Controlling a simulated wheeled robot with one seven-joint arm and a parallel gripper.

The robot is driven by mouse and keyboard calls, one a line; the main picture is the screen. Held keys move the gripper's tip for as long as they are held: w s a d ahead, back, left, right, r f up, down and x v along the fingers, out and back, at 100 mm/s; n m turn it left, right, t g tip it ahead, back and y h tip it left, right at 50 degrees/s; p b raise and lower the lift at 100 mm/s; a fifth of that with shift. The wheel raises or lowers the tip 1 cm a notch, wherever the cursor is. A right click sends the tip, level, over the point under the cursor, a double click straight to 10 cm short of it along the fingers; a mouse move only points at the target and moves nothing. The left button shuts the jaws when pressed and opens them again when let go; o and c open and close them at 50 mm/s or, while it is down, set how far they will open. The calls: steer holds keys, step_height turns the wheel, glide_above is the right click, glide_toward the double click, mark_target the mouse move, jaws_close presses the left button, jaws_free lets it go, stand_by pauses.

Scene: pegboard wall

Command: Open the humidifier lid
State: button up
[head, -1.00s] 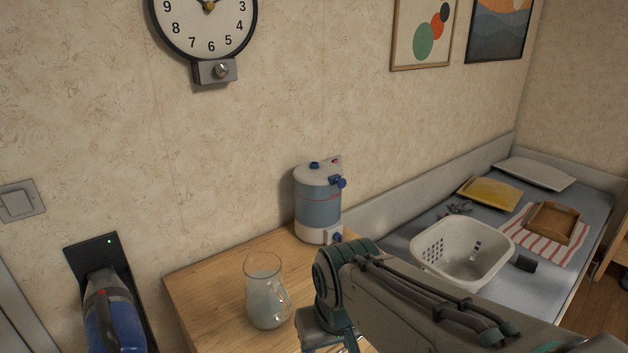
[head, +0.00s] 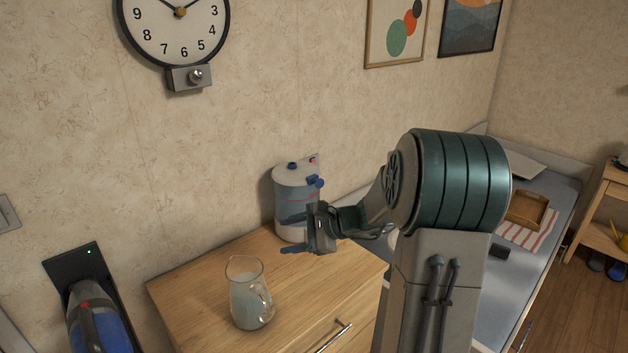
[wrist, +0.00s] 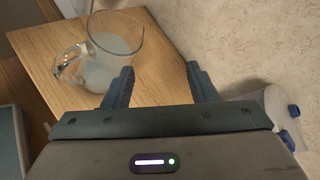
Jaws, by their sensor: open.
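The humidifier (head: 291,189) stands at the back of the wooden cabinet top, against the wall. It has a white lid with a blue knob (head: 292,166) on top and a blue fitting (head: 316,181) at its upper right. The lid looks shut. My gripper (head: 287,235) is open and empty, in front of the humidifier in the head view and hiding part of its lower body. In the wrist view my gripper (wrist: 160,83) points over the cabinet top, and part of the humidifier (wrist: 272,105) shows at the right edge, beside the fingers.
A glass jug of pale liquid (head: 248,293) stands on the cabinet top (head: 190,290), left of my gripper; it also shows in the wrist view (wrist: 112,62). A wall clock (head: 172,25) hangs above. A bed with a wooden tray (head: 527,209) lies to the right.

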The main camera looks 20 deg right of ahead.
steer(key=w+d+m+t, duration=0.4)
steer(key=w+d+m, duration=0.1)
steer(key=d, duration=0.4)
steer(key=m+t+h+p, duration=0.1)
steer(key=m+t+h, duration=0.35)
steer(key=m, duration=0.25)
glide_toward(321, 184)
steer(key=shift+t+y, duration=0.35)
steer(key=p+x, duration=0.1)
steer(key=x, duration=0.2)
steer(key=p+x, duration=0.1)
steer(key=x, duration=0.3)
steer(key=f+p+x, duration=0.1)
steer(key=x, duration=0.2)
steer(key=shift+w+p, duration=0.35)
steer(key=shift+w, duration=0.05)
